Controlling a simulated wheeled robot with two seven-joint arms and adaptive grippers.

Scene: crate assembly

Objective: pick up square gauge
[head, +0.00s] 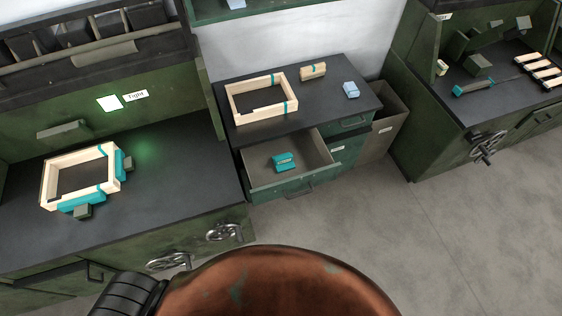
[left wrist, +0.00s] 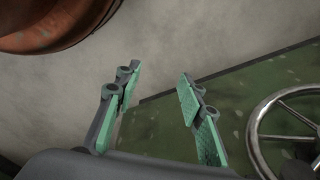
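A small teal object (head: 284,161) lies in the open drawer (head: 262,182) of the middle cabinet in the head view. It may be the square gauge, but it is too small to be sure. My left gripper (left wrist: 159,74) shows in the left wrist view. Its two green-padded fingers are apart, with nothing between them. It is over the floor near a green cabinet front, with a handwheel (left wrist: 285,125) to its right. Neither gripper shows in the head view.
A wooden frame with teal corner pieces (head: 63,155) sits on the left bench. Another wooden frame (head: 235,108), a wooden block (head: 313,71) and a light blue item (head: 351,90) are on the middle cabinet. The right bench holds a teal-handled tool (head: 472,88). Floor is clear at right.

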